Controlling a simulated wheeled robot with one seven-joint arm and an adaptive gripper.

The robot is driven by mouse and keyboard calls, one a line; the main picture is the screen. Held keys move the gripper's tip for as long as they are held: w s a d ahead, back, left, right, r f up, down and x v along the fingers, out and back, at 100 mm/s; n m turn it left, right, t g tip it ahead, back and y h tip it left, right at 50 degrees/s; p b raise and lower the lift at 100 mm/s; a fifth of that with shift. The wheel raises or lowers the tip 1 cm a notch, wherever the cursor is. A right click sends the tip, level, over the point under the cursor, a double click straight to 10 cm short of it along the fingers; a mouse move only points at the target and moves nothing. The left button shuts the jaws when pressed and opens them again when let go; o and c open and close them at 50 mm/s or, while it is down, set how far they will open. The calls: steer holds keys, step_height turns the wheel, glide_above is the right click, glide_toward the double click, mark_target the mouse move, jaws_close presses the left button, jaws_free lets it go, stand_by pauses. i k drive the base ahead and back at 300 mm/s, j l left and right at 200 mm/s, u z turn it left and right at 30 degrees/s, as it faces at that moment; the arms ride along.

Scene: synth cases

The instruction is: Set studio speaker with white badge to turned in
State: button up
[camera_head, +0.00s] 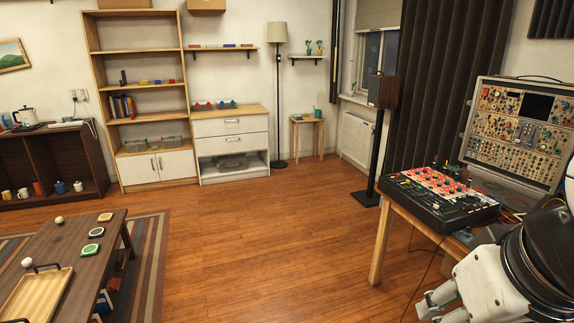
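A dark brown studio speaker (383,91) stands on top of a tall black floor stand (376,155), in front of the window side and the dark acoustic panels. I see no white badge on it at this size, and its exact facing is hard to tell. No second speaker is in view. My gripper (438,307) is at the lower right, low beside the desk and far from the speaker. Its fingers point left, nothing shows between them, and their opening is unclear.
A wooden desk (384,227) with a mixer (437,198) and a synth case (518,132) stands at the right, between my arm and the speaker. A low table (70,262) is at the left. The wooden floor (265,225) between is clear.

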mark_target(383, 92)
steer(key=i+j+u, duration=0.3)
steer(key=i, duration=0.5)
steer(key=i+l+u, duration=0.15)
steer(key=i+u, duration=0.15)
steer(key=i, duration=0.5)
steer(key=i+z, duration=0.1)
steer(key=i, duration=0.55)
steer(key=i+j+z, duration=0.15)
steer(key=i, duration=0.45)
steer(key=i+j+z, duration=0.1)
steer(key=i, duration=0.55)
steer(key=i+l+z, duration=0.15)
steer(key=i+z, duration=0.3)
steer(key=i, duration=0.2)
steer(key=i+j+z, duration=0.1)
steer(key=i+z, duration=0.35)
steer(key=i, duration=0.2)
steer(key=i+j+z, duration=0.3)
steer(key=i+z, duration=0.15)
steer(key=i, duration=0.15)
steer(key=i+j+z, duration=0.15)
steer(key=i+z, duration=0.15)
steer(key=i+j, duration=0.15)
steer(key=i, duration=0.3)
steer(key=i+j+z, duration=0.1)
steer(key=i, duration=0.4)
steer(key=i+j, duration=0.2)
steer(key=i, duration=0.25)
